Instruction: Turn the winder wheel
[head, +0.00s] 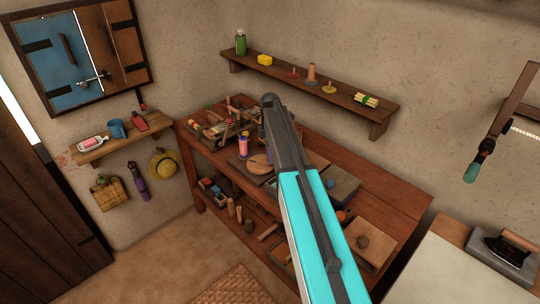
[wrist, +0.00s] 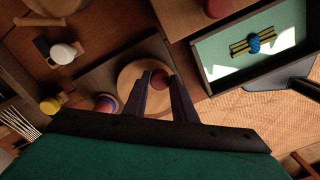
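The winder wheel looks to be a round pale wooden disc (wrist: 130,80) on a flat board (wrist: 95,75), with a reddish-brown knob (wrist: 160,79) near its right edge. In the head view a round wooden disc (head: 258,164) lies on the workbench, partly behind my arm. My gripper (wrist: 160,82) is over the disc with its two dark fingers apart, one on each side of the knob as seen from the wrist. I cannot tell whether the fingers touch the knob or how far above it they are. The gripper is hidden in the head view.
An open tray or drawer (wrist: 209,78) holding a blue-tied bundle (wrist: 254,43) is at right in the wrist view. A wall shelf (head: 310,88) runs behind the workbench (head: 400,195). Floor shows at front left.

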